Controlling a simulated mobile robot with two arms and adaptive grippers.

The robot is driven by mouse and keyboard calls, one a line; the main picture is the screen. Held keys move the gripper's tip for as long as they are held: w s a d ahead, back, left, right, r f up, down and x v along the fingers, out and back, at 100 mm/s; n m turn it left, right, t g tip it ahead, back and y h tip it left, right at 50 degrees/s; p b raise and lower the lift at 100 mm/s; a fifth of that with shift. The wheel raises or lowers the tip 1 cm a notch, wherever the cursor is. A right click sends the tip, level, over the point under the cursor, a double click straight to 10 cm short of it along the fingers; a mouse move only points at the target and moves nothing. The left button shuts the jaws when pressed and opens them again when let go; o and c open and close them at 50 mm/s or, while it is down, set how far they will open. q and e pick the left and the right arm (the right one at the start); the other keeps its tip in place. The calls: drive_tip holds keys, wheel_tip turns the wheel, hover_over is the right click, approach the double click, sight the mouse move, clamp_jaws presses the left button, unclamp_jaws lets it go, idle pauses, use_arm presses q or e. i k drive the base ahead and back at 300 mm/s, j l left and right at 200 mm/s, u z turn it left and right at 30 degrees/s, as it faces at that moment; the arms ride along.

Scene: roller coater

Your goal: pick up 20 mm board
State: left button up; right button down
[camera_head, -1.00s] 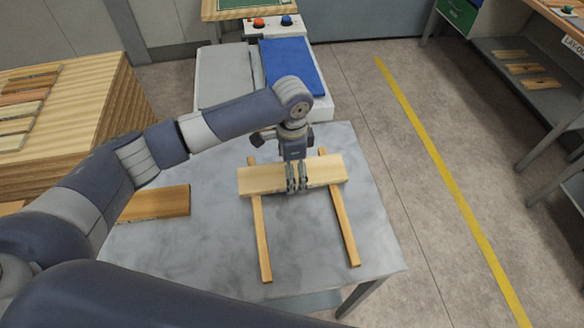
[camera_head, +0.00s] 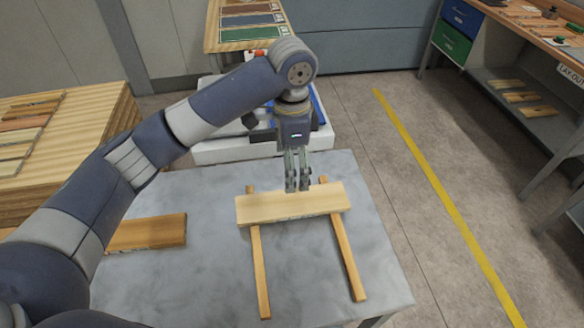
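A pale wooden board (camera_head: 262,208) lies crosswise on two narrow wooden strips (camera_head: 258,270) (camera_head: 347,262) on the grey table. I see no thickness marking on it. My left gripper (camera_head: 298,188) points down, with its fingertips overlapping the board's far edge in the picture. Whether they touch the board is not clear. The fingers look close together with a narrow gap. I cannot tell how far they are open, and nothing shows held between them. My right gripper is not in view.
Another board (camera_head: 150,232) lies at the table's left, partly behind my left arm. A wood stack (camera_head: 110,110) stands further left. A white machine (camera_head: 210,154) stands beyond the grey table (camera_head: 205,280). A workbench (camera_head: 545,35) is at the right, across open floor.

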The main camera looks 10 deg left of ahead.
sight(158, 232)
drive_tip(key=k, duration=1.5)
